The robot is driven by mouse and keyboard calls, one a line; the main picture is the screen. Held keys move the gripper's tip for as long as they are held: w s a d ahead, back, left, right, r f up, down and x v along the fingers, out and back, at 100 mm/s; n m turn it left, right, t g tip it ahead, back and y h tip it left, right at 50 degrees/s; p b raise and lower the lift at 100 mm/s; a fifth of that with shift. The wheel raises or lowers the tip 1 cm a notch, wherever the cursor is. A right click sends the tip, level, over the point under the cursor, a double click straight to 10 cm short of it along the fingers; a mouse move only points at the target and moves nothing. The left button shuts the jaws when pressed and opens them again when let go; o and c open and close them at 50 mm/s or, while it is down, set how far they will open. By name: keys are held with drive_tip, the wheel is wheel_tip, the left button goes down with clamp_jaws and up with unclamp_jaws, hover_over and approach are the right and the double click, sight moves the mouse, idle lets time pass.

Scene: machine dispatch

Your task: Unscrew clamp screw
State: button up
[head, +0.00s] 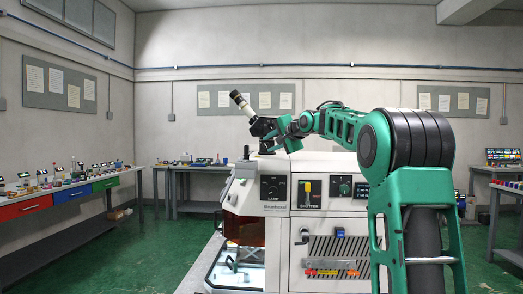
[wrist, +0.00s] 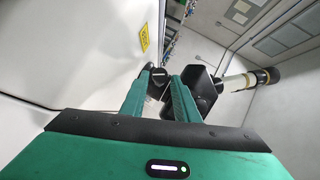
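The clamp screw appears as a small black round knob (wrist: 158,82) in the wrist view, between the tips of my two green fingers. My gripper (wrist: 159,86) looks closed on it, with one finger at each side and little or no visible gap. A black holder with a white and black tube (wrist: 245,81) stands just to the right of the fingers. In the head view the tube (head: 240,102) tilts up to the left above the machine, and my gripper (head: 272,138) is at its lower end. The screw itself is hidden there.
The white machine (head: 274,230) stands in front of me, with lamp and shutter panels, knobs and an open lit bay (head: 236,268). A workbench with coloured drawers (head: 72,194) lines the left wall. Another bench (head: 504,190) is at the right. Green floor is free at left.

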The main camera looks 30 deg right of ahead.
sight(268, 144)
drive_tip(key=shift+x, duration=2.4)
drive_tip(key=shift+d, duration=0.1)
